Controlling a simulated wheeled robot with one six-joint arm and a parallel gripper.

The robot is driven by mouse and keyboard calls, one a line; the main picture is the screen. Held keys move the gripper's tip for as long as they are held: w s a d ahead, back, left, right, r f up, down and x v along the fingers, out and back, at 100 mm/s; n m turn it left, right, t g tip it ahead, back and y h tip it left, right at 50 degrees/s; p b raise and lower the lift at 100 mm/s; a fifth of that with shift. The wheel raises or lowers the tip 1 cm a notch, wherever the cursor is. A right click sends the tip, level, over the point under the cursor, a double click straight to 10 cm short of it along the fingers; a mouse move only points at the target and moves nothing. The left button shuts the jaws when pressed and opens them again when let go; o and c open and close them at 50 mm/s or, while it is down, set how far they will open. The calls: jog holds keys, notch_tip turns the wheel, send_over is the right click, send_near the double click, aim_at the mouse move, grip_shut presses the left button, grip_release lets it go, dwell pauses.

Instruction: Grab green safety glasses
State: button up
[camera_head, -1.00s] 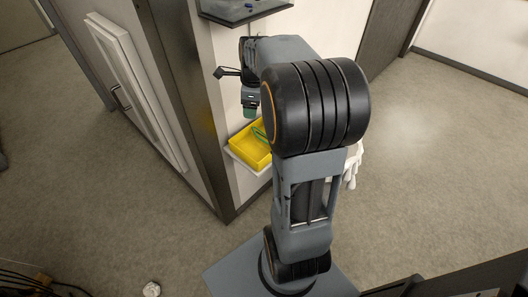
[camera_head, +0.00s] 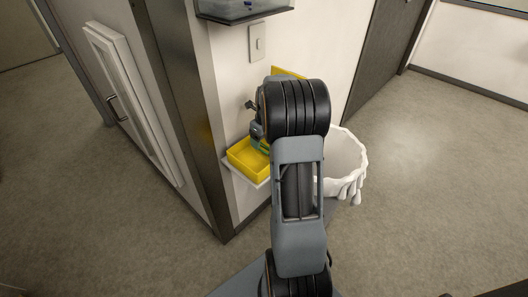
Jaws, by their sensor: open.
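A yellow tray (camera_head: 243,167) sits on a small white wall shelf (camera_head: 235,176). My gripper (camera_head: 262,148) is low at the tray's right part, with its upper body beside my large black arm joint. Its jaws are small here and partly hidden by my arm, but they are open. A bit of green shows at the jaws; I cannot tell whether it is the green safety glasses or part of my gripper. The glasses cannot be made out clearly now, and my arm covers the tray's right end.
A white bin with a bag liner (camera_head: 345,165) stands right of my arm. A dark shelf (camera_head: 245,12) juts from the wall above. A light switch (camera_head: 257,42) and a yellow panel (camera_head: 288,73) are on the wall. A dark wall edge (camera_head: 190,110) stands left of the tray.

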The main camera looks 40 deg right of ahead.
aim_at(264, 147)
jog(key=shift+d+f+b, duration=0.2)
jog(key=shift+f+b, duration=0.25)
jog(key=shift+f, duration=2.25)
jog(key=shift+c, duration=0.3)
jog(key=c, duration=1)
jog(key=shift+o, duration=0.2)
jog(key=shift+r, duration=0.1)
